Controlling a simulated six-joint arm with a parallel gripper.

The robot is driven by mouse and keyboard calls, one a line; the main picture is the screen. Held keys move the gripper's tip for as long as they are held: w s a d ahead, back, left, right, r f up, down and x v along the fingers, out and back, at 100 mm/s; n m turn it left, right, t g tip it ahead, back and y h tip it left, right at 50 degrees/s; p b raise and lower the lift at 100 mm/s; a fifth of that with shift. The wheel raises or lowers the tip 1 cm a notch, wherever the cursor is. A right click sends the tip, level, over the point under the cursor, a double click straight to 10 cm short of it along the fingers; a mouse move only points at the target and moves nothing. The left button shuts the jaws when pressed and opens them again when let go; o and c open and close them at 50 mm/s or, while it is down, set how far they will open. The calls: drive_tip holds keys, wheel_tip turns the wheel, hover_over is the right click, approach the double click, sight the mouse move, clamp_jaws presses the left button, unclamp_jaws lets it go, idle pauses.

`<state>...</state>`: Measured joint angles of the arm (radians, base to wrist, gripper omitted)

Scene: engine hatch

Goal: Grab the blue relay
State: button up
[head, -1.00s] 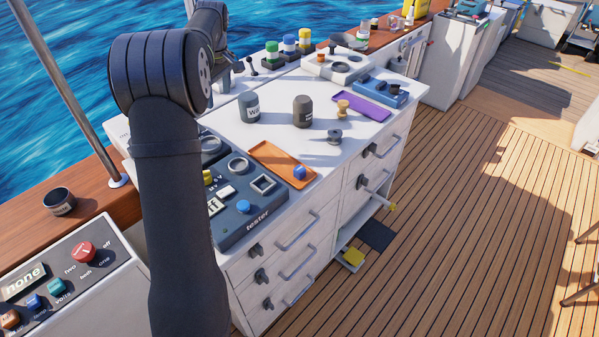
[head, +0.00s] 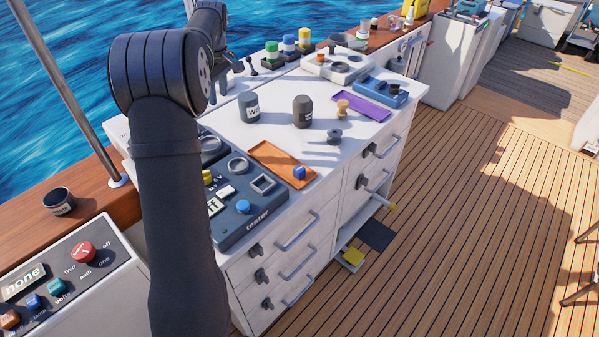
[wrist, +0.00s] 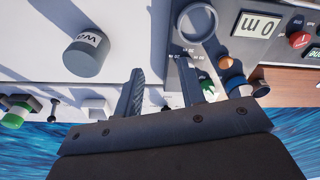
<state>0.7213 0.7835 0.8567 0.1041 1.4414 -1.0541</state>
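A small blue block, which looks like the blue relay (head: 299,172), sits at the near right end of the orange tray (head: 268,156) on the white cabinet top. My gripper shows in the wrist view (wrist: 158,85) with its two fingers apart and nothing between them. The relay does not show in the wrist view.
The dark tester (head: 252,219) adjoins the tray's left side. A labelled grey-blue canister (head: 249,108), a dark jar (head: 302,111), a grey spool (head: 334,136) and a purple tray (head: 362,106) stand beyond it. Cabinet handles (head: 297,237) stick out in front.

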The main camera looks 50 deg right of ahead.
drive_tip(key=n+g+h, duration=0.1)
drive_tip(key=n+h, duration=0.2)
drive_tip(key=n, duration=1.1)
hover_over(299, 169)
drive_tip(key=a, duration=0.1)
wheel_tip(299, 169, down, 11)
drive_tip(key=shift+s+a+r, duration=0.1)
drive_tip(key=shift+s+r, duration=0.05)
drive_tip(key=shift+r, duration=0.05)
drive_tip(key=shift+h, duration=0.3)
drive_tip(key=shift+x, duration=2.7)
drive_tip(key=shift+a, duration=0.2)
drive_tip(key=c, duration=0.7)
